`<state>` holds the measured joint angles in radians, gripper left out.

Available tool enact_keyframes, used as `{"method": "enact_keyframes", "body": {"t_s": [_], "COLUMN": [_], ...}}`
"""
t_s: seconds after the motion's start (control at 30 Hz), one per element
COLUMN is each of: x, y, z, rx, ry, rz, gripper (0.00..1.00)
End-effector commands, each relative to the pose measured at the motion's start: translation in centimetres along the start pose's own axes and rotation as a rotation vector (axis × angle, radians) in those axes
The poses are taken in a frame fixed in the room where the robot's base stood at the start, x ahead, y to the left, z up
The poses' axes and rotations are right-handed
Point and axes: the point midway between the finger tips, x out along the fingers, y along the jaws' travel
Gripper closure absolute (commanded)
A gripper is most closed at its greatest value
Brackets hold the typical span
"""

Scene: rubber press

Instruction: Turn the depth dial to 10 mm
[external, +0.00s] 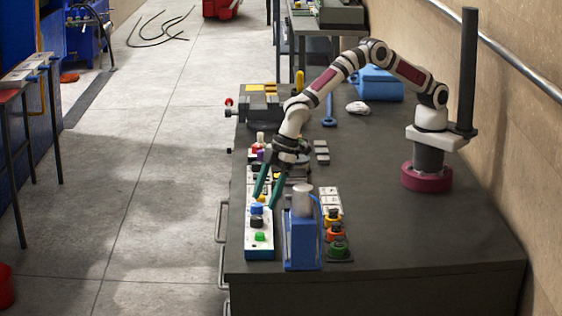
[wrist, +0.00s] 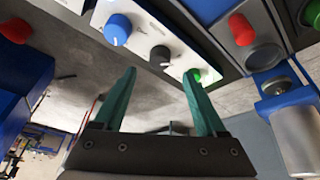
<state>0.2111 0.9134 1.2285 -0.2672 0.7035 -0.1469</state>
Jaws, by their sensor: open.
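A white control panel (external: 261,249) at the near edge of the dark bench carries a blue dial (external: 257,209), a black dial (external: 257,222) and a green button (external: 261,236). The wrist view shows the blue dial (wrist: 118,28) with a white pointer mark, the dark dial (wrist: 160,56) and the green button (wrist: 193,75). The printed marks are too small to read, so I cannot tell which dial sets depth. My gripper (external: 266,203) points down over the panel's far end, its teal fingers apart and empty. In the wrist view my gripper (wrist: 161,74) frames the dark dial.
A blue press with a silver cylinder (external: 303,202) stands close right of the panel. More panels with coloured buttons (external: 259,148) stand behind my gripper. Bare bench top lies at the right.

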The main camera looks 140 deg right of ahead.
Motion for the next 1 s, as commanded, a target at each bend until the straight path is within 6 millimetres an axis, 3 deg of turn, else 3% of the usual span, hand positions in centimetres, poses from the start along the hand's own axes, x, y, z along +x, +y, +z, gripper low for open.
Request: {"method": "enact_keyframes", "body": {"t_s": [0.1, 0.2, 0.6, 1.0], "x": [3.0, 4.6, 5.7, 5.7], "y": [0.0, 0.0, 0.0, 0.0], "z": [0.1, 0.0, 0.0, 0.0], "rx": [0.000, 0.000, 0.000, 0.000], "ry": [-0.001, 0.000, 0.001, 0.000], "rz": [0.000, 0.000, 0.000, -0.001], "gripper": [0.27, 0.27, 0.27, 0.97]}}
